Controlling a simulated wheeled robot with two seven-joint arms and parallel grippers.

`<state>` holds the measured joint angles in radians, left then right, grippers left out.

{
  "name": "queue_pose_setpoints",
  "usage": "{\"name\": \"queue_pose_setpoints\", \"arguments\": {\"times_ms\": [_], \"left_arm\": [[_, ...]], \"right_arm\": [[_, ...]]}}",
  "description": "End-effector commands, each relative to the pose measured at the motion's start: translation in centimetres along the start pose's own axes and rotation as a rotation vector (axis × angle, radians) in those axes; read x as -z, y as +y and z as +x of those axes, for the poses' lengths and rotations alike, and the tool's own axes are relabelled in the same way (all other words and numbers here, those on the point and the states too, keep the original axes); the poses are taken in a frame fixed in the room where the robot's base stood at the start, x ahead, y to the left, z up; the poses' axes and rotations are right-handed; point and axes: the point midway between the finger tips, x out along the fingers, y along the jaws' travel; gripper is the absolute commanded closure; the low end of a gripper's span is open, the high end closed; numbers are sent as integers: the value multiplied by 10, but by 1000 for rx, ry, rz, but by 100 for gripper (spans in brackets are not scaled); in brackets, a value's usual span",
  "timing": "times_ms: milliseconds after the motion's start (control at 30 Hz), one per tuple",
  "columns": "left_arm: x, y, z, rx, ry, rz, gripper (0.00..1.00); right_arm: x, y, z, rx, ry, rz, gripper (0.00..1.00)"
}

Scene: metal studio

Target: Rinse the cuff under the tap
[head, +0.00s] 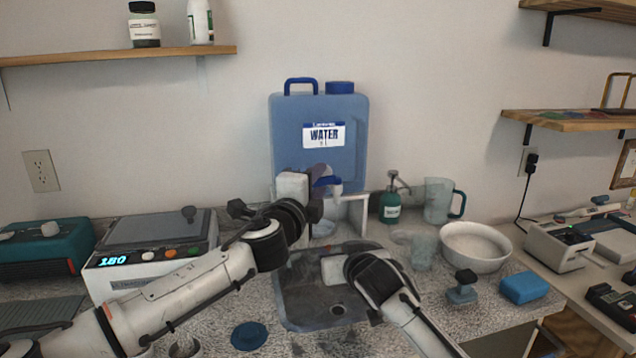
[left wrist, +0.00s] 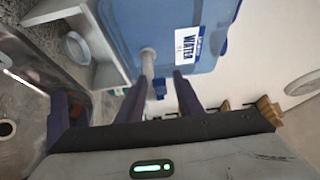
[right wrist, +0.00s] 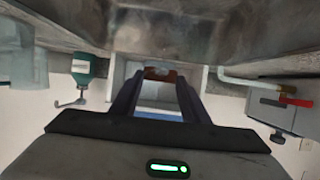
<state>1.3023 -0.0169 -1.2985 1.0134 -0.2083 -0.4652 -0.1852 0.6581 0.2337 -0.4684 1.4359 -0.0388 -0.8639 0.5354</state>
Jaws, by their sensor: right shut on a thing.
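The blue water jug (head: 320,110) stands against the back wall above the sink (head: 283,300). Its tap (head: 336,187) has a blue lever. My left gripper (head: 322,182) is at the tap, fingers apart. In the left wrist view the tap spout (left wrist: 148,62) shows beyond my fingers, with a blue part low between them; I cannot tell whether they touch it. My right gripper is low over the sink, its fingers hidden in the head view. In the right wrist view its fingers (right wrist: 157,90) are shut on a small reddish-brown thing (right wrist: 160,73), apparently the cuff. No water stream is visible.
Right of the sink are a green soap bottle (head: 391,206), a clear pitcher (head: 438,199), a tumbler (head: 423,250), a white bowl (head: 475,245), a stamp-like handle (head: 464,287) and a blue sponge (head: 525,287). A box with a lit display (head: 150,256) stands left.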

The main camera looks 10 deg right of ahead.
Motion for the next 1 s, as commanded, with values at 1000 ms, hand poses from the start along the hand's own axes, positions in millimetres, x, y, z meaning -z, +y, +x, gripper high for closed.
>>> {"name": "queue_pose_setpoints", "arguments": {"times_ms": [1000], "left_arm": [[9, 1, 1, -2, -147, -3, 100]], "right_arm": [[0, 0, 0, 0, 1, 0, 80]]}}
